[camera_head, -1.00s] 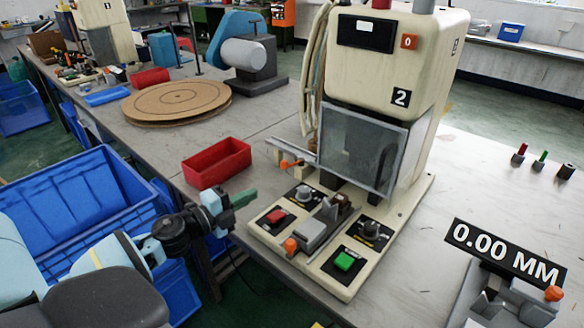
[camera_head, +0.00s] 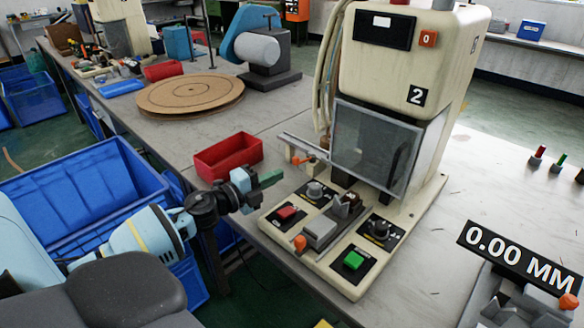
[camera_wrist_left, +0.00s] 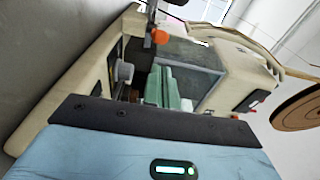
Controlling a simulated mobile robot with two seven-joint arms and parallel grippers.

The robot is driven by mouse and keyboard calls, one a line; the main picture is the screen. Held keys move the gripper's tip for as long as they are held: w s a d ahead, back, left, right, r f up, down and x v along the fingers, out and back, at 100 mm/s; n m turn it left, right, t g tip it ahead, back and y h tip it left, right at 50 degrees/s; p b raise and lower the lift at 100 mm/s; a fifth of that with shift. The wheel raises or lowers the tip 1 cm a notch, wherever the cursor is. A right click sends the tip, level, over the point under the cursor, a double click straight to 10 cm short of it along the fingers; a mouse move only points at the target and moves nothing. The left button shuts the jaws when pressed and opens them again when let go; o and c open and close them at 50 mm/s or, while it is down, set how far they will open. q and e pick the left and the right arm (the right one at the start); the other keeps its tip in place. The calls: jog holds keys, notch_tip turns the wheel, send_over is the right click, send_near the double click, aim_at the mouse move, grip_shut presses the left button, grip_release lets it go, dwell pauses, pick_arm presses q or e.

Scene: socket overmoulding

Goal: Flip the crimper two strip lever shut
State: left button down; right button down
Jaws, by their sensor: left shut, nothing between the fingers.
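The crimper two (camera_head: 415,95) is a cream press marked "2" with a clear guard. At its left side, a small orange-tipped lever (camera_head: 306,160) sits by a metal strip rail (camera_head: 302,146). An orange ball also shows in the left wrist view (camera_wrist_left: 160,36), just beyond my fingertips; I cannot tell which lever it belongs to. My left gripper (camera_head: 269,178) has its green fingers shut and empty, left of the press and above its base edge, apart from the lever. The fingers also show in the left wrist view (camera_wrist_left: 165,86). My right gripper is out of view.
A second orange knob (camera_head: 300,243) stands at the base's front, near red and green buttons. A red bin (camera_head: 228,158) lies behind my left gripper. A blue crate (camera_head: 80,195) is at left. A gauge reading 0.00 MM (camera_head: 513,254) stands at right.

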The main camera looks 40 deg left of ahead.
pick_arm(q)
jog(key=x, duration=0.6)
dwell(0.5)
jog(key=shift+a+f+m+h+b, duration=0.15)
jog(key=shift+a+m+h+b, duration=0.2)
jog(key=shift+h+b, duration=0.2)
